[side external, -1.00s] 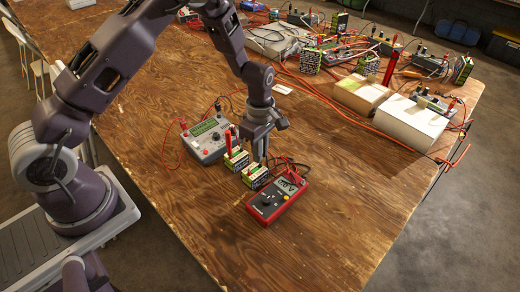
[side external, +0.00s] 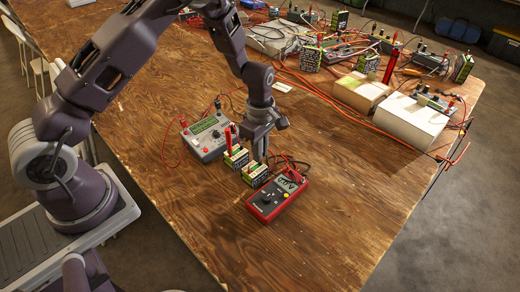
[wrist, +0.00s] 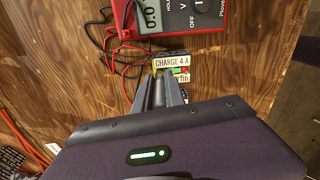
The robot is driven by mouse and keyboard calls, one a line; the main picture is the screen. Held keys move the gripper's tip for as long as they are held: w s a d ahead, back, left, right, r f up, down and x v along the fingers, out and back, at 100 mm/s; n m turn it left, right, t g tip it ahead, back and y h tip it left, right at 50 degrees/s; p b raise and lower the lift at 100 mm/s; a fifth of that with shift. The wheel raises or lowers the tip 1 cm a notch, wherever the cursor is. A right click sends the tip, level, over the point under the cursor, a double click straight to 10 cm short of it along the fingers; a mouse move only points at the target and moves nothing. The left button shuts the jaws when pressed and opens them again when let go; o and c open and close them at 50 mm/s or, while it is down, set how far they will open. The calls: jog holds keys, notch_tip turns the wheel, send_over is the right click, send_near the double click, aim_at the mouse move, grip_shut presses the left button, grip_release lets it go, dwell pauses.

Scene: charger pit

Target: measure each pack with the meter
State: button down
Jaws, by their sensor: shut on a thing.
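The red meter (side external: 277,199) lies on the wooden table, its display lit; its lower part with the dial also shows in the wrist view (wrist: 178,18). Red and black leads (wrist: 118,40) run from it toward my gripper. A pack (side external: 256,175) with a white and green label stands beside the meter; its "CHARGE 4 A" label (wrist: 172,62) shows in the wrist view. My gripper (wrist: 160,88) points down just above this pack, shut on what looks like a thin test probe, mostly hidden between the fingers. A second pack (side external: 236,159) stands behind-left, with a red upright piece at it.
A grey bench instrument (side external: 205,137) with a green display stands left of the packs. Boxes (side external: 410,120), more packs (side external: 310,60), devices and tangled red cables crowd the far right of the table. The front and middle right of the table are clear.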

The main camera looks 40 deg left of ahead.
jog(key=c, duration=1)
grip_release()
jog(key=shift+r, duration=3.75)
